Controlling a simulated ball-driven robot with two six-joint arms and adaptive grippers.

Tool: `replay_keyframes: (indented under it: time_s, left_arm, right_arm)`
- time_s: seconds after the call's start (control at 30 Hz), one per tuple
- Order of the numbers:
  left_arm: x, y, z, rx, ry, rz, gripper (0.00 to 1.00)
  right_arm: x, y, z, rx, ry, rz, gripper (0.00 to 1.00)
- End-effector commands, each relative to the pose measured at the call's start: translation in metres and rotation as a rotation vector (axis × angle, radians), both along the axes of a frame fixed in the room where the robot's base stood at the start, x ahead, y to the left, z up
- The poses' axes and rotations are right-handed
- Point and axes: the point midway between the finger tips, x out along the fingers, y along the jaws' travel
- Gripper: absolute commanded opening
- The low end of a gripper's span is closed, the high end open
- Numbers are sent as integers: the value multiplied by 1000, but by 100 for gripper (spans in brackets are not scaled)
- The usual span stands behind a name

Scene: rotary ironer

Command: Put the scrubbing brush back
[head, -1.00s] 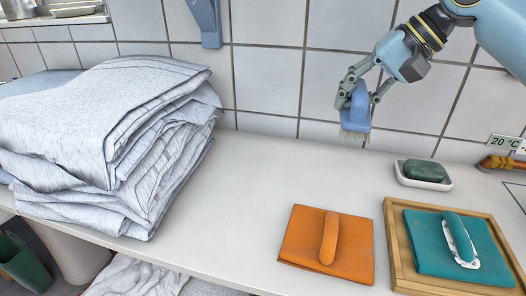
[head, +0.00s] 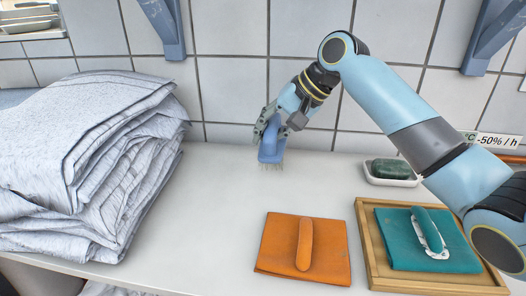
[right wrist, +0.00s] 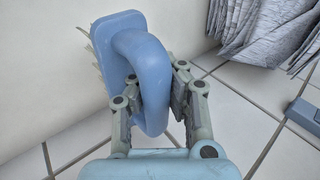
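The scrubbing brush (head: 271,141) is blue with pale bristles pointing down. My right gripper (head: 272,122) is shut on its handle and holds it near the back of the white worktop, close to the tiled wall. The bristle tips look at or just above the worktop; I cannot tell if they touch. In the right wrist view the brush's looped handle (right wrist: 146,75) sits between the fingers of the gripper (right wrist: 155,105). My left gripper is not in view.
A stack of folded grey-white linen (head: 90,165) fills the left of the worktop (head: 215,215). An orange cloth with a handle (head: 285,245) lies in front. A wooden tray (head: 367,235) with a teal cloth and a soap dish (head: 376,180) are right. Blue brackets (head: 165,25) hang above.

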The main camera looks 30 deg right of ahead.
Motion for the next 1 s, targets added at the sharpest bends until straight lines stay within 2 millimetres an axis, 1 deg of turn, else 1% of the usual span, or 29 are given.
replay_keyframes:
  time_s: [0.07, 0.17, 0.3, 0.4, 0.73, 0.77, 0.97, 1.0]
  left_arm:
    - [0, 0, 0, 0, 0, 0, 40]
    - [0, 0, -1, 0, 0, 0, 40]
    - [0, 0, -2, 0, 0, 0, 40]
    - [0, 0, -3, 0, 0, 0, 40]
    - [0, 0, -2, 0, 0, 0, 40]
    - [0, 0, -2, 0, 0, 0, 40]
    - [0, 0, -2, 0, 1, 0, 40]
    - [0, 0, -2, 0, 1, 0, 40]
  right_arm:
    - [4, 3, -3, 0, -1, 1, 0]
    - [4, 4, -9, -2, 2, 1, 0]
    - [4, 4, -31, -1, 4, 0, 0]
    - [4, 4, -43, -2, 2, 1, 0]
    - [4, 3, -45, -2, -1, 1, 0]
    - [4, 3, -45, -2, -1, 1, 2]
    - [4, 3, -45, -2, -1, 1, 28]
    - [4, 3, -45, -3, 0, 1, 29]
